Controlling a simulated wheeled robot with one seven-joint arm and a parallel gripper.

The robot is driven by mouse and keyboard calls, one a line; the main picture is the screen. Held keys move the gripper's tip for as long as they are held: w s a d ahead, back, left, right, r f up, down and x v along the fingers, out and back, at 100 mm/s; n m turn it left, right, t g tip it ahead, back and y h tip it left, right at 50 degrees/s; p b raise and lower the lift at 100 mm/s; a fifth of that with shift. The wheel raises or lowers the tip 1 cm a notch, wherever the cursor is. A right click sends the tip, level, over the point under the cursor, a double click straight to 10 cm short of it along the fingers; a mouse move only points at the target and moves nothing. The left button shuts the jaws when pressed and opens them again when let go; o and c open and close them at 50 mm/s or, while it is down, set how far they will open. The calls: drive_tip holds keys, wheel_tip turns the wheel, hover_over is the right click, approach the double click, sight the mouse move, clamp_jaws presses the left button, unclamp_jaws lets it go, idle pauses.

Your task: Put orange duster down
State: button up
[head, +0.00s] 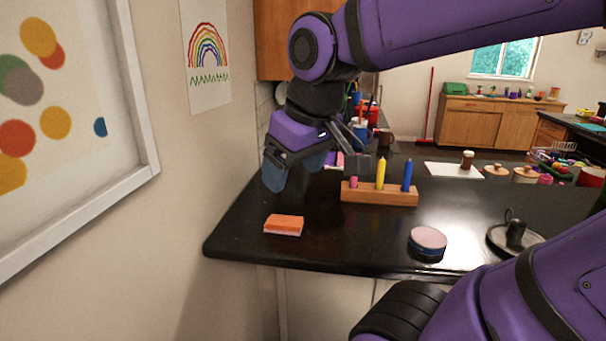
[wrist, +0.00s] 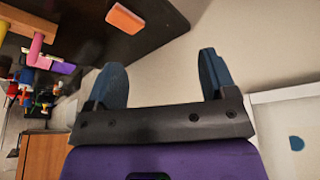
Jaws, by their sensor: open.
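The orange duster (head: 284,224) is a small block with an orange top and a paler lower layer. It lies flat on the black countertop (head: 330,240), near the front left corner. In the wrist view the duster (wrist: 125,18) shows beyond the fingertips, apart from them. My gripper (head: 290,178) is open and empty, above and behind the duster in the head view. Its two blue-grey fingers (wrist: 165,75) are spread wide in the wrist view with nothing between them.
A wooden holder (head: 380,197) with pink, yellow and blue pegs stands right of the duster. A round pink-topped tin (head: 428,241) and a dark candle holder (head: 515,237) are farther right. A wall with a framed picture (head: 140,120) borders the left. The counter around the duster is clear.

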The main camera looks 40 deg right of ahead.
drive_tip(key=shift+s+a+m+t, duration=0.25)
drive_tip(key=shift+s+t, duration=0.1)
drive_tip(key=shift+s, duration=0.45)
drive_tip(key=shift+s+a+m+t, duration=0.25)
drive_tip(key=shift+s+t, duration=0.1)
drive_tip(key=shift+s, duration=0.4)
